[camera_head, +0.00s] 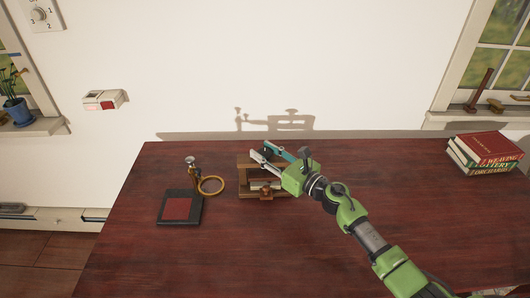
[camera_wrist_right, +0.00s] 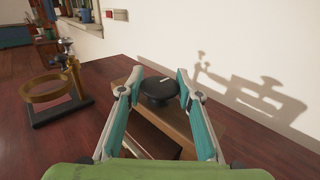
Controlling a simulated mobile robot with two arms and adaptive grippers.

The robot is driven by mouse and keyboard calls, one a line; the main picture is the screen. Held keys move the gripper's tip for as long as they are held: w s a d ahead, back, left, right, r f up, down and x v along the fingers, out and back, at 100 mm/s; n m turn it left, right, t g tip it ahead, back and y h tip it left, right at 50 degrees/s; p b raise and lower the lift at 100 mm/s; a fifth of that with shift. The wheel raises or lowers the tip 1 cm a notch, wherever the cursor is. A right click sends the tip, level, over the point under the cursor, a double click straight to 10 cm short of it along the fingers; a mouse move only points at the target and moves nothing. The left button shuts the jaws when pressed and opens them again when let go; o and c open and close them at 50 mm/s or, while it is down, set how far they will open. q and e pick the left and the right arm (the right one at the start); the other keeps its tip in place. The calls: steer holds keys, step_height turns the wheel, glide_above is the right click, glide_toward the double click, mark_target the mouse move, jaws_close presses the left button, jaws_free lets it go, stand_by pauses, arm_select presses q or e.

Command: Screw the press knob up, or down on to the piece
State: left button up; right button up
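The wooden press (camera_head: 246,190) stands on the dark red table, partly hidden behind my right gripper in the head view. In the right wrist view the wooden press (camera_wrist_right: 185,122) lies below the fingers, and the round black press knob (camera_wrist_right: 159,90) sits on top of it. My right gripper (camera_head: 268,152) is over the press; in the wrist view its fingers (camera_wrist_right: 160,78) are spread on either side of the knob, with gaps visible. Something pale (camera_head: 262,184) lies inside the press; I cannot tell what it is. My left gripper is in neither view.
A stand with a brass ring (camera_head: 211,186) and a dark base with a red pad (camera_head: 176,208) is left of the press. Several stacked books (camera_head: 485,152) lie at the table's far right. The wall is close behind the press. The table's front middle is clear.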

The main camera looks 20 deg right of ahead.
steer(key=shift+c, duration=0.4)
steer(key=shift+a+r+m+t+h+p, duration=0.15)
steer(key=shift+m+t+h+p, duration=0.35)
steer(key=shift+m+h+p, duration=0.4)
steer(key=m+h+p, duration=0.1)
steer(key=h, duration=0.1)
steer(key=shift+t+h, duration=0.3)
steer(key=shift+t, duration=0.1)
steer(key=m+h+p, duration=0.1)
steer(key=m+h, duration=0.1)
steer(key=shift+h, duration=0.4)
steer(key=shift+m+h, duration=0.5)
steer(key=shift+h, duration=0.3)
steer(key=m+h, duration=0.1)
steer(key=h, duration=0.1)
steer(key=m+h, duration=0.1)
steer(key=h, duration=0.1)
steer(key=shift+f+m, duration=0.25)
steer(key=shift+m, duration=0.05)
steer(key=shift+m+g+h+b, duration=0.65)
steer(key=shift+m+h, duration=0.25)
steer(key=shift+h, duration=0.4)
steer(key=shift+m+g+h+b, duration=0.65)
steer(key=shift+m+h, duration=0.25)
steer(key=shift+h, duration=0.4)
steer(key=shift+r, duration=0.1)
